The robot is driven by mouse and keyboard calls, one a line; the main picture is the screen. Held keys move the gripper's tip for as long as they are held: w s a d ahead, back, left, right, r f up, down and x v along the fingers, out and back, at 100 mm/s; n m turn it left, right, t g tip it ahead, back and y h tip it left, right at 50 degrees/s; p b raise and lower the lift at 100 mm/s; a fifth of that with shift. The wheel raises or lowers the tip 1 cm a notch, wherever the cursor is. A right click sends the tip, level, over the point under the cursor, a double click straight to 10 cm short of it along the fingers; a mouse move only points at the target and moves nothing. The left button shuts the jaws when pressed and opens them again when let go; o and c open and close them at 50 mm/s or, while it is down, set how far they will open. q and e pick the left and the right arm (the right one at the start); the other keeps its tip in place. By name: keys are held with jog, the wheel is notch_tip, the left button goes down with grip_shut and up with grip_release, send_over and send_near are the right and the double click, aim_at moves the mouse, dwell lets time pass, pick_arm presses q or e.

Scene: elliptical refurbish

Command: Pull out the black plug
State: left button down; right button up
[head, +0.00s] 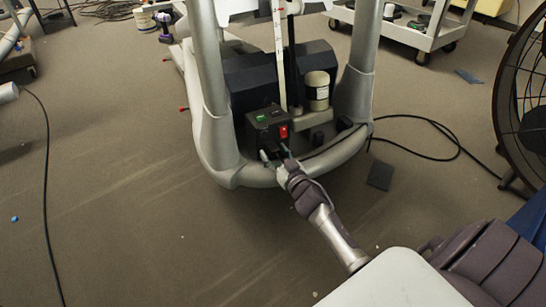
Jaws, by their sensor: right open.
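A black power box (262,131) with a green switch and a red switch sits low on the front of the grey elliptical frame (222,172). A small dark shape at the lower front of the box, which looks like the black plug (274,151), lies between the fingertips of my right gripper (275,154). My right gripper is open, with one finger on each side. I cannot tell whether the fingers touch the plug, and the gripper partly hides it. My left gripper is not in view.
A black cable (432,122) runs over the floor right of the frame, near a dark flat piece (380,175). A large fan (522,95) stands at right and a cart (420,35) behind. Another cable (45,190) lies at left. The left foreground floor is mostly clear.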

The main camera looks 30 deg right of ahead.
jog(key=shift+w+d, duration=0.1)
jog(key=shift+w, duration=0.5)
grip_shut()
